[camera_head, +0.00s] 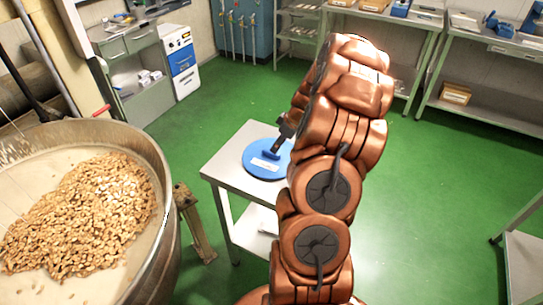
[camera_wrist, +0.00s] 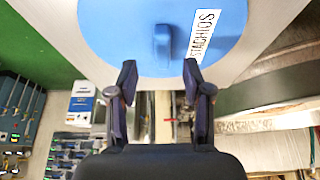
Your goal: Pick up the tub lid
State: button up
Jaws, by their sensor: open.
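The tub lid (camera_head: 256,169) is a round blue disc with a raised handle and a white label. It lies flat on a small grey steel table (camera_head: 227,165). In the wrist view the lid (camera_wrist: 112,28) fills the top, with its upright handle (camera_wrist: 162,43) and a label whose visible letters read "STACHIOS". My gripper (camera_wrist: 160,72) is open and empty, its two fingers spread across the lid's near edge in that view, with the handle ahead between them. In the head view my gripper (camera_head: 281,141) is by the handle; my arm hides the lid's right edge.
A large metal kettle (camera_head: 165,240) with nuts (camera_head: 85,215) stands at the left, close to the small table. Shelved benches (camera_head: 500,95) line the back right wall. A drawer cabinet (camera_head: 181,62) stands at the back left. Green floor (camera_head: 420,190) is clear on the right.

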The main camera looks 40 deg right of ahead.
aim_at(271, 155)
jog(key=shift+a+p+x, duration=0.15)
jog(key=shift+p+x, duration=0.45)
jog(key=shift+x, duration=0.35)
jog(key=shift+a+p+x, duration=0.1)
jog(key=shift+p+x, duration=0.45)
jog(key=shift+x, duration=0.4)
jog(key=shift+w+f, duration=0.4)
jog(key=shift+f, duration=0.1)
jog(key=shift+c, duration=0.4)
grip_shut()
